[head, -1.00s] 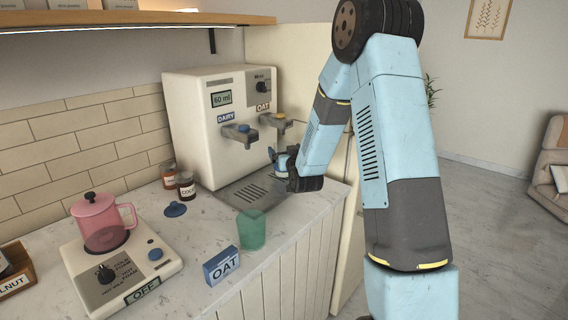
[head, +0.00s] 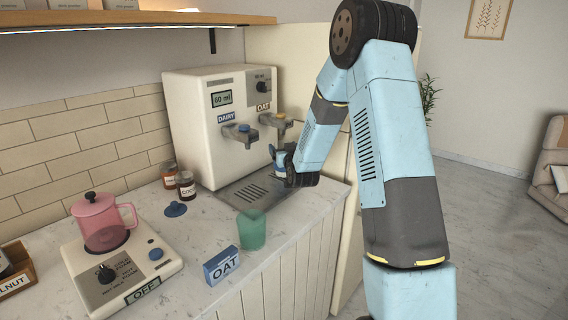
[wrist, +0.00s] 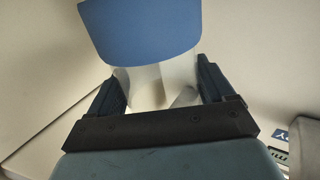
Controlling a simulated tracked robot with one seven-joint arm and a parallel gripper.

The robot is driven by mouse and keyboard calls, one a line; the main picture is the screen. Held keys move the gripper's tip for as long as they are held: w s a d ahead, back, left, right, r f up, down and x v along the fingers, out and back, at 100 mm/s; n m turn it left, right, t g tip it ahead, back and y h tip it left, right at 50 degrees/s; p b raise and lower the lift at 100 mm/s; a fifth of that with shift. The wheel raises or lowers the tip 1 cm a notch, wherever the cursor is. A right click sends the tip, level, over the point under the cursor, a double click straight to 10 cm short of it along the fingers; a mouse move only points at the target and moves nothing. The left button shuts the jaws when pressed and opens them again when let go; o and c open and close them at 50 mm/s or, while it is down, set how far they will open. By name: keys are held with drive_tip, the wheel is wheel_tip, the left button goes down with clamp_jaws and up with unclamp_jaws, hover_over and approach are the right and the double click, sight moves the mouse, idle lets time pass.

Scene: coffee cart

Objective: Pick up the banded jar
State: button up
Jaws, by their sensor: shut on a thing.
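A pale jar with a blue band (head: 280,161) is in my gripper (head: 288,167), above the drip tray of the coffee machine. In the wrist view a pale body with a broad blue area (wrist: 140,32) shows between the two dark fingers of my gripper (wrist: 160,82), which are shut on it. The hand hides part of the jar in the head view. I cannot tell from the pictures how far its base is above the tray.
The dispenser (head: 205,130) with its spouts stands close behind the jar. Its drip tray (head: 245,196) lies below.

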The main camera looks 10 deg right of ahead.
drive_tip(key=c, duration=0.9)
drive_tip(key=shift+c, duration=0.3)
drive_tip(key=shift+r, duration=0.15)
